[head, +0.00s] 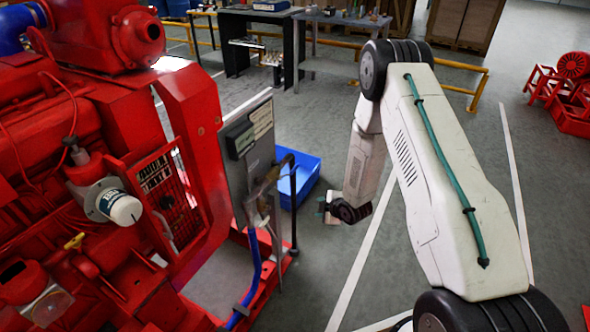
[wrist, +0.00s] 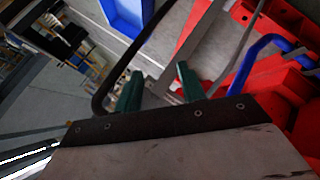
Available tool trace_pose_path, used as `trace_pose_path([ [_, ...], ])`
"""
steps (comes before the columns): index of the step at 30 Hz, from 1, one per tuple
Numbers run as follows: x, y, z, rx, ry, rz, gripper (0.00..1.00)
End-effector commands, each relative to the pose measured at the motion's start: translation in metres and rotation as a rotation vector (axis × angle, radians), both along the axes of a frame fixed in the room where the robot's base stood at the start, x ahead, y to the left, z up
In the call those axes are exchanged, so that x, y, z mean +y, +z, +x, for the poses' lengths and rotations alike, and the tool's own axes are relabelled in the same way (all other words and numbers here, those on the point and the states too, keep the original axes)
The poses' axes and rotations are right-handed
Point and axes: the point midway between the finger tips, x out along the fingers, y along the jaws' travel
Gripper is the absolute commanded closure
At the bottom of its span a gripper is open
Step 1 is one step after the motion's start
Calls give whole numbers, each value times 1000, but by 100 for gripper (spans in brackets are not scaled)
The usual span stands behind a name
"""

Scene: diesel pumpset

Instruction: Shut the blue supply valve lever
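My gripper (head: 325,209) is in the middle of the head view, to the right of the red pumpset's panel. In the wrist view its two green fingers (wrist: 160,87) stand apart with a gap between them, and nothing is seen held there. A blue pipe (head: 254,270) runs down beside the panel stand, to the left of my gripper; blue piping (wrist: 247,65) also shows at the right in the wrist view. Pale fittings (head: 262,195) sit at the panel's lower right, behind a dark bent pipe (head: 293,200). I cannot clearly pick out the blue lever or its position.
The red pumpset (head: 100,110) fills the left. A blue bin (head: 305,179) stands on the floor behind the dark pipe. Workbenches (head: 255,15) and yellow rails (head: 455,64) are farther back.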

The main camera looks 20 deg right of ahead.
Motion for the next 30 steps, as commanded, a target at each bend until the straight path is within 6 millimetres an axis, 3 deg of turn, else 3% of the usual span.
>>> trace_pose_path([
  [2,12,-2,13,-175,98,-23,60],
  [5,24,26,33,-423,197,-72,60],
  [7,28,56,46,-584,241,-114,60],
  [12,33,95,51,-806,284,-195,60],
  [17,37,99,59,-839,296,-234,60],
  [30,61,98,117,-835,294,-232,60],
])
